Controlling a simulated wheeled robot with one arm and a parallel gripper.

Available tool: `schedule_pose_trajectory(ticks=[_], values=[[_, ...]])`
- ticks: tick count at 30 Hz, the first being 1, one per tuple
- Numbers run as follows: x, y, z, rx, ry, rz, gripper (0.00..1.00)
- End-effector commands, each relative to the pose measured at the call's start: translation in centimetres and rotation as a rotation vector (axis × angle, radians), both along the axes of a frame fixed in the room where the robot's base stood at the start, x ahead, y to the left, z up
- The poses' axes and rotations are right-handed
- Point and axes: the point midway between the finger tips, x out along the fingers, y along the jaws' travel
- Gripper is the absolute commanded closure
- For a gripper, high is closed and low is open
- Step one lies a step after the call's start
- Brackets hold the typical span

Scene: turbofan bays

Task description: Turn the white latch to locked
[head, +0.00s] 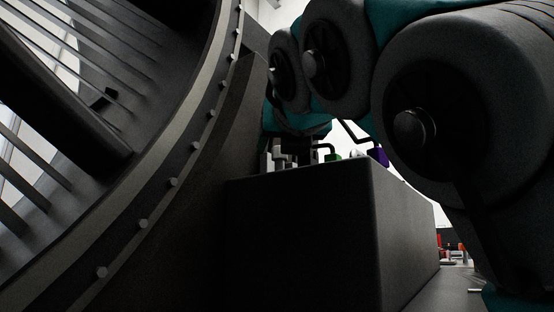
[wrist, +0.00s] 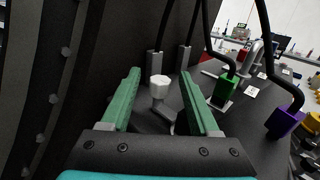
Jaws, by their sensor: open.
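The white latch (wrist: 160,81) shows in the wrist view as a faceted white knob on a short grey stem, standing up from the dark surface. My gripper (wrist: 160,74) is open, with one green finger on each side of the knob. Gaps show between the knob and both fingers, so I see no contact. A grey bar lies near the foot of the stem, partly hidden by the right finger. In the head view my arm crowds the top of the dark box, and I cannot clearly make out the latch there.
A green plug (wrist: 225,91) and a purple plug (wrist: 283,121) with black cables stand right of my gripper. Two grey plugs (wrist: 154,62) stand behind the latch. The dark box (head: 300,240) carries these parts. A large curved engine casing (head: 172,182) rises close on the left.

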Motion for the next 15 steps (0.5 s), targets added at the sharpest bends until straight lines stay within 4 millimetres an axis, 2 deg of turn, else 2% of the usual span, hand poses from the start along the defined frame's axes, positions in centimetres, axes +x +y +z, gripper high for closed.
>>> schedule_pose_trajectory(ticks=[9, 15], values=[[-5.0, -0.8, 0.0, 0.0, -0.002, -0.001, 0.39], [-6.4, -0.9, 0.0, 0.0, -0.002, 0.0, 0.39]])
